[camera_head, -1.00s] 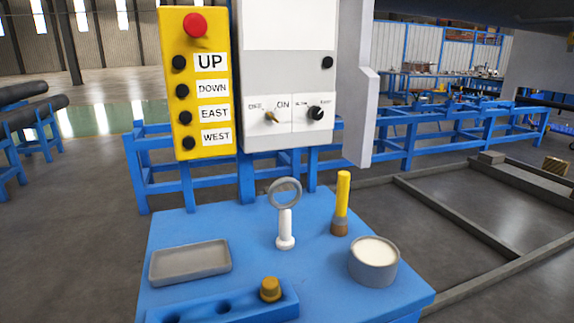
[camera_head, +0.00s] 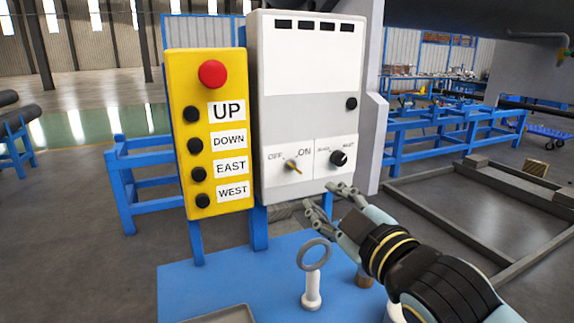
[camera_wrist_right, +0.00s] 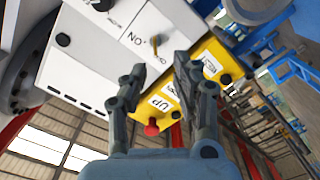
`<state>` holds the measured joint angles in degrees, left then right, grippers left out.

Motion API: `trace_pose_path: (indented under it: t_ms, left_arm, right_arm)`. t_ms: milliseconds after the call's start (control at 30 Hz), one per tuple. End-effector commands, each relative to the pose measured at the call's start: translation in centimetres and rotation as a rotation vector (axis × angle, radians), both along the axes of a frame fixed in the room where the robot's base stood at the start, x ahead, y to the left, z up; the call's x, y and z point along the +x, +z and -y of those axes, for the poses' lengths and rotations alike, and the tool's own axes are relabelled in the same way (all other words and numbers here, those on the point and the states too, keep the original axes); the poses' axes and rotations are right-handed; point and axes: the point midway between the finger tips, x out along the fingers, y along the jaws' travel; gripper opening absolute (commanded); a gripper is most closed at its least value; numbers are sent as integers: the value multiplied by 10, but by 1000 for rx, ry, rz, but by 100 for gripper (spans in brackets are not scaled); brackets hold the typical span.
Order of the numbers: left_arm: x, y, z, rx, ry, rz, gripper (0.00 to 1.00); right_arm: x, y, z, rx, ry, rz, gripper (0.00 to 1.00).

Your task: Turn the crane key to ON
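The crane key (camera_head: 293,166) is a small brass-coloured key on the white and grey control box (camera_head: 315,105), between the OFF and ON labels. It seems to point up and left, nearer OFF, though it is small. My right gripper (camera_head: 318,202) is open and empty, just below and right of the key, in front of the box's lower edge. In the right wrist view the key (camera_wrist_right: 156,46) shows ahead, beyond the two spread fingers (camera_wrist_right: 160,76), not between them. My left gripper is out of view.
A yellow button box (camera_head: 208,130) with a red button is left of the control box. A black selector knob (camera_head: 339,158) sits right of the key. Below, a blue table (camera_head: 215,278) holds a white stand with a grey ring (camera_head: 312,275).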

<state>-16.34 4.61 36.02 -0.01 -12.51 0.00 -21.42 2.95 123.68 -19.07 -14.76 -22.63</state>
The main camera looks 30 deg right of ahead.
Motion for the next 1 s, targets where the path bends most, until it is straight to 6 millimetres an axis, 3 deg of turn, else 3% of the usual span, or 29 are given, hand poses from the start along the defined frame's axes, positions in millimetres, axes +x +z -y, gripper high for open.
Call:
trace_pose_path:
  t_ms: [167, 433, 700, 833, 1000]
  left_arm:
    - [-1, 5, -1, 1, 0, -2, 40]
    - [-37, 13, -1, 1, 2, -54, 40]
    - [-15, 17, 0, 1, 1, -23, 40]
    - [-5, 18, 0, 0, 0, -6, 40]
    - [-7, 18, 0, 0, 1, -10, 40]
  right_arm:
    - [18, 10, -1, -23, 10, 35, 29]
    - [72, 10, 2, -20, 9, 34, 29]
    - [105, 8, 4, -20, 9, 32, 29]
    - [109, 7, 4, -20, 10, 31, 29]
    - [109, 7, 4, -20, 9, 31, 29]
